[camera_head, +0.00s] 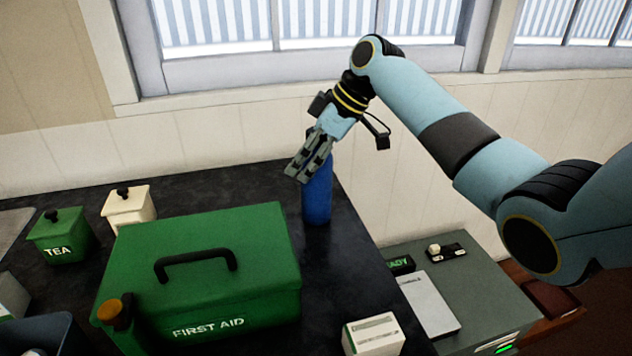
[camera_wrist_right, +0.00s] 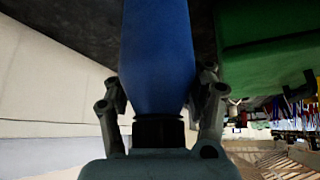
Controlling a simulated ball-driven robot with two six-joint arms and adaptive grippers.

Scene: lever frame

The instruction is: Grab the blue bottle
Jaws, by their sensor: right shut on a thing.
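The blue bottle (camera_head: 317,195) stands upright on the dark counter, just right of the green first aid box. My right gripper (camera_head: 310,165) comes down at a slant to the bottle's upper part and hides its top in the head view. In the right wrist view the blue bottle (camera_wrist_right: 158,60) fills the middle, with its dark neck towards the gripper. The right gripper's fingers (camera_wrist_right: 160,105) lie on both sides of the bottle and are shut on it. My left gripper is not in view.
The green first aid box (camera_head: 200,265) stands left of the bottle. A green tea tin (camera_head: 62,240) and a cream tin (camera_head: 128,208) are further left. A white box (camera_head: 373,335) lies at the front right. The wall and window are behind the counter (camera_head: 345,270).

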